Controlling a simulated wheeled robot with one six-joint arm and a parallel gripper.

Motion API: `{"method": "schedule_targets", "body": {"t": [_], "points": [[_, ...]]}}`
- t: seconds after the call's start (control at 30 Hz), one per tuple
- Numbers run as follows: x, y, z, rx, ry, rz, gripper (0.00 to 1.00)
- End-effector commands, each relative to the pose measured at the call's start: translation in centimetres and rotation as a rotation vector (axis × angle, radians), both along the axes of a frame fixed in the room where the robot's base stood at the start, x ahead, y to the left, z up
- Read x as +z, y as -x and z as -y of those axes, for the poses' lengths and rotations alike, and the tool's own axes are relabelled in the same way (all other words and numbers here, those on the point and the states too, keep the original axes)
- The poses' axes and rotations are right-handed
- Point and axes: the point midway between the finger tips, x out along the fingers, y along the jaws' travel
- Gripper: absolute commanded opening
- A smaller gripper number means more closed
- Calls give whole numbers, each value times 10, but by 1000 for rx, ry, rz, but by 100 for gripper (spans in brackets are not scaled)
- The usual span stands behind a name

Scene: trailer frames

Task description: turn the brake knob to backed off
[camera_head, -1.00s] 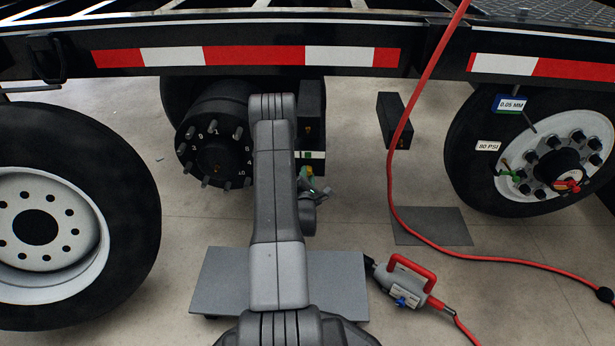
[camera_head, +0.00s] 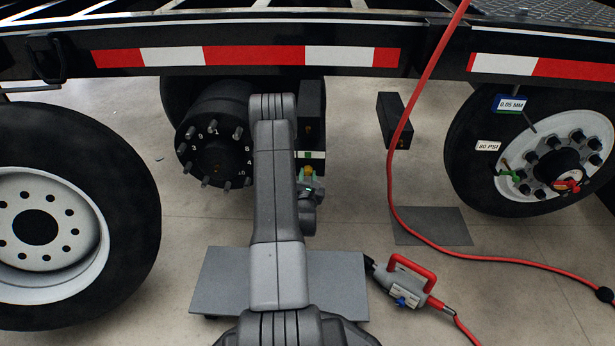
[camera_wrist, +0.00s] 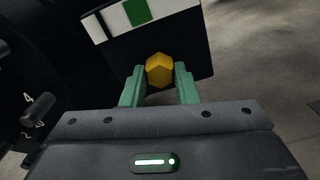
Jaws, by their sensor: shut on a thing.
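The brake knob (camera_wrist: 159,70) is yellow and faceted, on the face of a dark box (camera_wrist: 190,55) beside the hub. My gripper (camera_wrist: 160,82) has its two green fingers on either side of the knob, shut on it. A white strip (camera_wrist: 165,8) with a green patch (camera_wrist: 137,12) lies above the knob on the box face. In the head view the knob (camera_head: 308,172) shows small and yellow just above my gripper (camera_head: 309,182), right of my arm. The strip there also shows green.
A black studded hub (camera_head: 212,150) with numbers stands left of my arm. Wheels stand at left (camera_head: 75,215) and right (camera_head: 540,140). A red hose (camera_head: 395,190) hangs at right, and a red-handled tool (camera_head: 405,283) lies on the floor by a grey plate (camera_head: 335,285).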

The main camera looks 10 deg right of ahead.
Motion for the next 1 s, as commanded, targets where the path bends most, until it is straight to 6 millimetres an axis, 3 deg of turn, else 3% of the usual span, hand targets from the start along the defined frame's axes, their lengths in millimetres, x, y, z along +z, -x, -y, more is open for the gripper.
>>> {"method": "schedule_targets", "body": {"t": [0.4,0.43,0.53,0.83,1.0], "points": [[-1,0,-1,1,5,-3,4],[-1,0,-1,1,5,-3,31],[-1,0,0,1,5,-2,49],[0,1,0,0,5,-2,49],[1,18,-4,0,4,-5,49]]}}
